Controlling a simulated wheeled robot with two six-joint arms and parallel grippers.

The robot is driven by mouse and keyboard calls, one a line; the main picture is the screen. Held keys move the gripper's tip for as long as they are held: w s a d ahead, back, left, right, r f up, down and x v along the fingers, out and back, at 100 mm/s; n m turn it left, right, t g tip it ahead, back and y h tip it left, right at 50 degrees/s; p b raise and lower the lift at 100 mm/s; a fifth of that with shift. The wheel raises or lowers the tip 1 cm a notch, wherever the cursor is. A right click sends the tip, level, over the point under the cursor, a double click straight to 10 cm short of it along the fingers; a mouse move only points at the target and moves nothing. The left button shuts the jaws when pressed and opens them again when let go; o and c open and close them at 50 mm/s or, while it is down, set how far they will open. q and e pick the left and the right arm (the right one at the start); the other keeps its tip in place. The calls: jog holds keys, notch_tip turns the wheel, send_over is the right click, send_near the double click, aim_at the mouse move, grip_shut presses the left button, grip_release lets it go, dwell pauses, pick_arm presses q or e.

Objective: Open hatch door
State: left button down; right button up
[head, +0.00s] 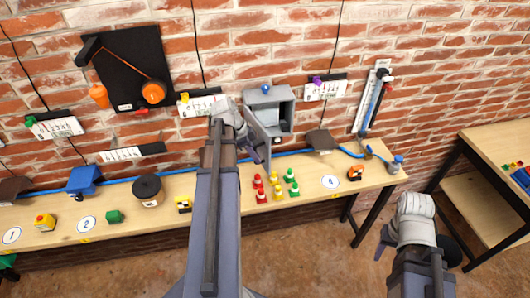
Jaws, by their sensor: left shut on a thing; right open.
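The hatch is a grey box (286,117) on the brick wall above the workbench. Its grey door (257,128) stands swung out to the left, so the dark inside shows. My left gripper (256,153) is at the lower free edge of this door and is shut on it; my wrist and arm hide the exact grip. My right gripper (416,243) is open and empty, low at the right, beyond the bench's right end. Its wrist hides much of it.
The workbench (330,184) runs below the hatch. Red, yellow and green pieces (277,187) stand just below the door. A dark-topped block (322,140) is to their right. A blue hose (350,153) lies along the bench back. A second table (490,150) stands at right.

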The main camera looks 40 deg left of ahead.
pick_arm(q)
jog(key=shift+s+a, duration=0.95)
jog(key=shift+a, duration=0.05)
jog(key=c, duration=0.9)
grip_release()
jog(key=shift+r, duration=0.1)
jog(key=p+v, duration=0.7)
jog(key=shift+s+a+r, duration=0.1)
jog(key=shift+r, duration=0.25)
